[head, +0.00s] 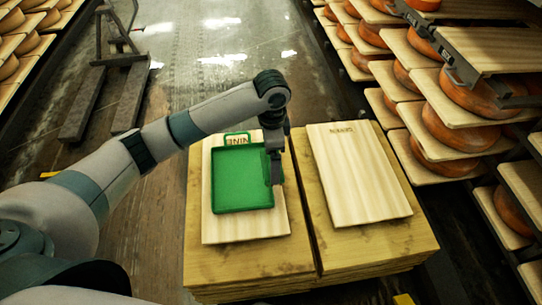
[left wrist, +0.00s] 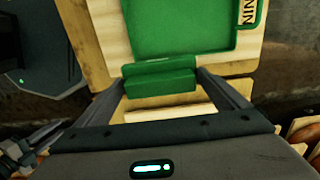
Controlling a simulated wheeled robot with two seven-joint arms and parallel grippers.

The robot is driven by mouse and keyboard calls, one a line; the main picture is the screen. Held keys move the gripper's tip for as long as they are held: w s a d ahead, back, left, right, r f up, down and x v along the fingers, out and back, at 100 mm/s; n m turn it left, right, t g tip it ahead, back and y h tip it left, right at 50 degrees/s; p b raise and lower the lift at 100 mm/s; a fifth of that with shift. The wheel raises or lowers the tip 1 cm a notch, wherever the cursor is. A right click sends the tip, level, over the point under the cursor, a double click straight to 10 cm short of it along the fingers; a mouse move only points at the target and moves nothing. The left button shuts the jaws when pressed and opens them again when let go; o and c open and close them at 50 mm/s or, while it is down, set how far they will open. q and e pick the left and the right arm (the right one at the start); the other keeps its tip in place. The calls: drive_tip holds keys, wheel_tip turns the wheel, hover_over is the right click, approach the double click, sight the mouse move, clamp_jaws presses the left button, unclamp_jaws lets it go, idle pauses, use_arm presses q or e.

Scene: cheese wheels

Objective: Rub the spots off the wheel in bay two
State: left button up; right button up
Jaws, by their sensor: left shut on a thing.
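My left gripper (head: 274,172) is at the right edge of a shallow green tray (head: 243,192). In the left wrist view the gripper (left wrist: 160,82) is shut on a green grip at the tray's near side. The tray lies over a pale board and has a tag reading NINE (head: 237,141) at its far end. Orange cheese wheels (head: 474,98) sit on pale boards in the rack at the right. I cannot make out spots or bay numbers on them. My right gripper is not in view.
The pale board (head: 220,230) rests on a wooden stack (head: 300,262). A second board (head: 358,185) beside it is bare except for small unreadable lettering. A grey metal bracket (head: 455,65) juts out at the upper right rack. A dark frame (head: 105,90) stands on the floor behind.

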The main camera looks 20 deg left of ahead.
use_arm(q)
drive_tip(key=shift+o, duration=1.3)
drive_tip(key=shift+s+r, duration=0.2)
drive_tip(key=s+a+r+n+p, duration=0.1)
drive_tip(key=s+r+n+p, duration=0.3)
drive_tip(key=s+n+p, duration=0.1)
drive_tip(key=s+a+r+n+p, duration=0.2)
drive_tip(key=s+r+n+p, duration=0.2)
drive_tip(key=s+n, duration=0.3)
drive_tip(key=shift+s+a+r+n+p, duration=0.35)
drive_tip(key=shift+s+p, duration=0.5)
drive_tip(key=shift+s, duration=0.85)
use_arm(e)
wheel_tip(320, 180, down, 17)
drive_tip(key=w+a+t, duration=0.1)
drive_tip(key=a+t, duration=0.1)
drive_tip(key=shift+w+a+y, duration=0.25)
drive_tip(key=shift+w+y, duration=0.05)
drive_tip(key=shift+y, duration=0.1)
use_arm(q)
drive_tip(key=shift+w+d, duration=0.1)
drive_tip(key=shift+d, duration=0.15)
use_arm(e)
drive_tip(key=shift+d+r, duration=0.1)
